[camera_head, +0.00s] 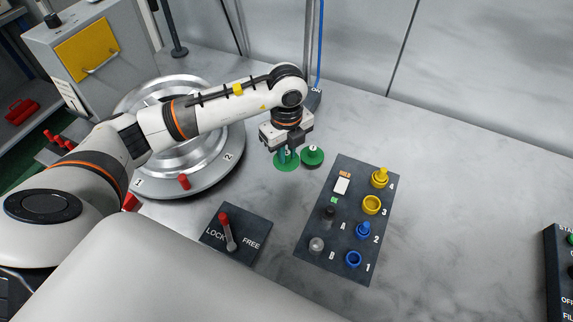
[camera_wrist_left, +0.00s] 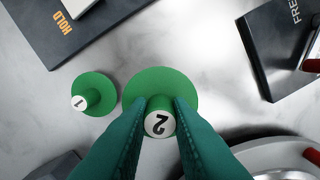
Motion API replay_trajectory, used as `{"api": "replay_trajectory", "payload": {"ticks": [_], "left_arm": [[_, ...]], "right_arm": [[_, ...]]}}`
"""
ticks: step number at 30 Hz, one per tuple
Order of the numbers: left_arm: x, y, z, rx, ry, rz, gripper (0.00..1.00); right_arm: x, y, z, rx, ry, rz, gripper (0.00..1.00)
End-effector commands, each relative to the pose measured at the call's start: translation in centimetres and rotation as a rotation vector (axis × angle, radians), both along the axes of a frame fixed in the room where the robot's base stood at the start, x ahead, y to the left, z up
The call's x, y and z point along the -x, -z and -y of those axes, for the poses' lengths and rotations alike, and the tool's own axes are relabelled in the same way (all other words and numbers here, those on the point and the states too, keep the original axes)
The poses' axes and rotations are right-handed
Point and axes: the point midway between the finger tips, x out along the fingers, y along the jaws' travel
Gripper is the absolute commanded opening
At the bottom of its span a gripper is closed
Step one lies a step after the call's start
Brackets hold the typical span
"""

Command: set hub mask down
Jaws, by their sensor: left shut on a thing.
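My left gripper (camera_head: 286,148) points down and is shut on the knob of a green hub mask marked 2 (camera_head: 284,163). In the left wrist view this mask (camera_wrist_left: 178,84) is a flat green disc with its white-topped knob between the two dark green fingers (camera_wrist_left: 158,128). It looks larger there than the other mask, so it seems held above the table; the gap below it is hidden. A second green mask marked 1 (camera_head: 313,155) lies on the table just to the right; it also shows in the left wrist view (camera_wrist_left: 93,96). My right gripper is not in view.
A dark panel (camera_head: 322,255) with yellow, blue, black and grey pieces stands at right. A LOCK/FREE lever plate (camera_head: 248,231) is in front. The large metal wheel (camera_head: 222,178) with red pegs is left, partly behind my arm.

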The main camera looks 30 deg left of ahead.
Motion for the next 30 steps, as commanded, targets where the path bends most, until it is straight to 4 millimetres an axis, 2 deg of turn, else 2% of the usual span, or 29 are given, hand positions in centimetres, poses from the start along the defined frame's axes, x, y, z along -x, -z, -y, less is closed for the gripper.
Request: {"api": "replay_trajectory", "payload": {"ticks": [15, 25, 26, 30], "left_arm": [[0.0, 5.5, 0.0, 0.0, 0.002, -0.001, 0.0], [0.0, 6.0, 0.0, 0.0, 0.003, 0.001, 0.0], [0.0, 6.0, 0.0, 0.0, 0.003, 0.001, 0.2], [0.0, 5.9, 0.0, -0.001, 0.003, 0.0, 0.4]], "right_arm": [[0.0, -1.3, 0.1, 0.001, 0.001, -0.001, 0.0], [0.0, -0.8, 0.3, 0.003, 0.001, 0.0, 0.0], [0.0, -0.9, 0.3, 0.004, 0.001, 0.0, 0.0], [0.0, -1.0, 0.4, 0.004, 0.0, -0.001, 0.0]]}}
